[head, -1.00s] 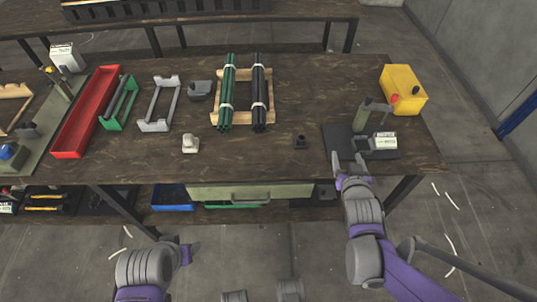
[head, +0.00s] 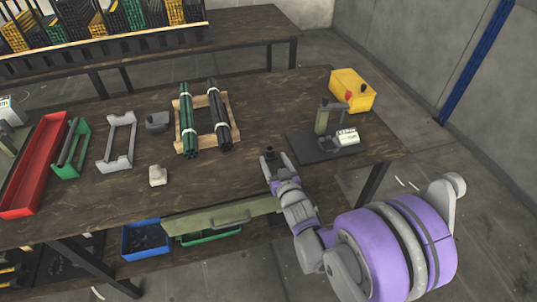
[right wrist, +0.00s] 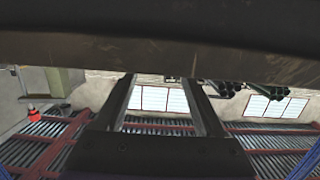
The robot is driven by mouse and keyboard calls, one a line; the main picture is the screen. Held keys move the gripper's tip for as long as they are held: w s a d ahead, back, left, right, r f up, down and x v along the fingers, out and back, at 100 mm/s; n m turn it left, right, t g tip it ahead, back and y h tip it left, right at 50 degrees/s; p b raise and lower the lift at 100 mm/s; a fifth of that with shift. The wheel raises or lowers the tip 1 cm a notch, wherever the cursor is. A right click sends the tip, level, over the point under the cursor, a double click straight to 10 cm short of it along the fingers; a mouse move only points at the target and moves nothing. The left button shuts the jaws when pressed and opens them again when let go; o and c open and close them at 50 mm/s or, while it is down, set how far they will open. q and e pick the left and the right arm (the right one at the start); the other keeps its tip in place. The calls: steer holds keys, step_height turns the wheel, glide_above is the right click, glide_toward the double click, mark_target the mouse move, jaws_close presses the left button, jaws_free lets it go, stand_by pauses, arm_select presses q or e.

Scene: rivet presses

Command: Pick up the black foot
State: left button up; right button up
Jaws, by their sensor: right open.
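The small black foot (head: 270,151) stands on the brown bench near its front edge, left of the press in the head view. My right gripper (head: 276,164) is open, low at the bench's front edge and just in front of the foot. Its fingers partly cover the foot's surroundings, and I see no contact. In the right wrist view the two fingers (right wrist: 163,100) are spread apart. A small dark shape between them, under the dark bench edge, may be the foot. My left gripper is not in view.
A press with a black base (head: 308,150) and a yellow container (head: 352,90) stand to the right. A wooden rack (head: 235,135) holds green and black rods. A pale block (head: 157,176), grey frame (head: 118,142) and red tray (head: 35,165) lie to the left.

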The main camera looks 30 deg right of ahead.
mark_target(271, 154)
steer(key=x, duration=0.5)
steer(key=shift+w+d+f, duration=0.15)
steer(key=shift+w+f, duration=0.1)
steer(key=shift+w, duration=0.1)
jaws_close()
